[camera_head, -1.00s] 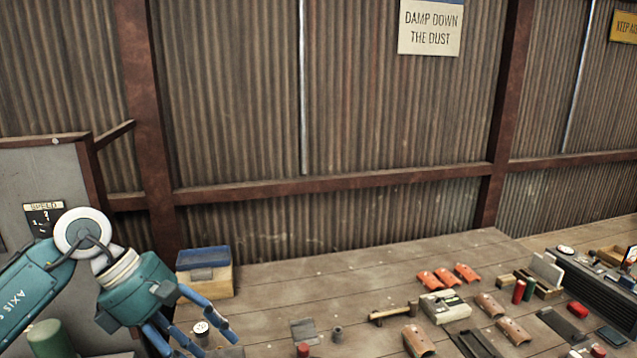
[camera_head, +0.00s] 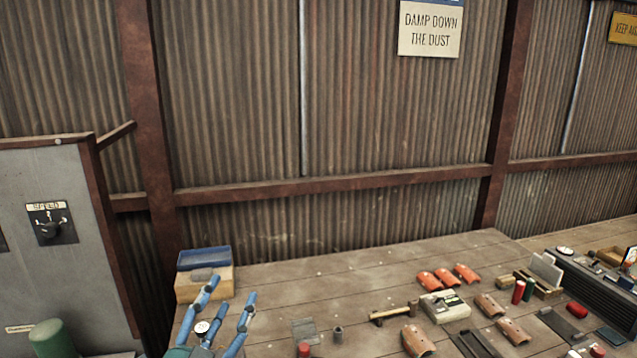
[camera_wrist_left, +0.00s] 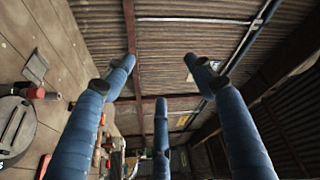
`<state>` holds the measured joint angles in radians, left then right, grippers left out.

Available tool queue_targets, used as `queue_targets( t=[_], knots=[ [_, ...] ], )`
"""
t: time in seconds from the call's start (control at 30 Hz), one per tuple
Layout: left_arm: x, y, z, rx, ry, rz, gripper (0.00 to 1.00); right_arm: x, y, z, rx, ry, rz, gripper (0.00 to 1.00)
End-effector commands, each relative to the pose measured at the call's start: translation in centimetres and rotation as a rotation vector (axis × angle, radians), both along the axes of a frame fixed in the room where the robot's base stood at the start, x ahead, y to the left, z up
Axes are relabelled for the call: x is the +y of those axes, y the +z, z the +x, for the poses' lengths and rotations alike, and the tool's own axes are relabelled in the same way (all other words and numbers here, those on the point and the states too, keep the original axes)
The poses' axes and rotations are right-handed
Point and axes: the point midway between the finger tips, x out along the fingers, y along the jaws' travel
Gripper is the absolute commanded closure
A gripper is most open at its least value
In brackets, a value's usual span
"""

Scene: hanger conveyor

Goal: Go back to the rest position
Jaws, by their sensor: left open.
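My left gripper (camera_head: 228,302) is at the lower left of the head view, with its blue fingers pointing up and spread apart. It is open and nothing shows between the fingers. In the left wrist view the three blue fingers (camera_wrist_left: 160,78) are also apart and empty, with the corrugated wall beyond them. The fingers show in front of the wooden workbench (camera_head: 330,275), close to the blue and tan box (camera_head: 204,284) in the picture; I cannot tell the gap. The rest of my left arm is below the frame. My right gripper is not in view.
Orange curved pieces (camera_head: 429,280), a small wooden-handled tool (camera_head: 392,314) and several small parts lie on the bench to the right. A grey panel (camera_head: 60,270) stands at the left with a green cylinder (camera_head: 50,338) before it. The bench's back middle is clear.

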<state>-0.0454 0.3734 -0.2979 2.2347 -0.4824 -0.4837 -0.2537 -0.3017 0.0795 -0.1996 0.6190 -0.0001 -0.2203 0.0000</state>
Motion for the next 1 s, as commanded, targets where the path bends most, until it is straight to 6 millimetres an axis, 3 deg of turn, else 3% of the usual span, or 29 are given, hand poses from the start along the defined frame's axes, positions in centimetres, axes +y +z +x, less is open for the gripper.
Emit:
queue_targets(
  t=[0.03,0.1,0.2,0.33,0.5,0.83,1.0],
  knots=[
    [1.5,-3.7,-1.0,0.129,0.054,-0.091,0.45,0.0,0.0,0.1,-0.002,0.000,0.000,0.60],
    [3.1,-8.5,-2.7,0.298,0.128,-0.199,0.45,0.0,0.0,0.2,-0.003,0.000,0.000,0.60],
    [4.7,-15.0,-6.4,0.530,0.229,-0.333,0.45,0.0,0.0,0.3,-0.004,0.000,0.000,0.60],
    [5.4,-21.8,-12.5,0.799,0.344,-0.470,0.45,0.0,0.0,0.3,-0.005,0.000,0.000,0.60],
    [5.2,-26.7,-19.4,1.045,0.448,-0.575,0.45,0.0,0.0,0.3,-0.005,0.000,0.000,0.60],
    [3.8,-30.9,-30.3,1.381,0.588,-0.686,0.45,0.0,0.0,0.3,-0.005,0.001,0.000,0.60],
    [3.6,-36.9,-29.4,1.404,0.599,-0.678,0.45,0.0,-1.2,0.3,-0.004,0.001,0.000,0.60]
  ],
)
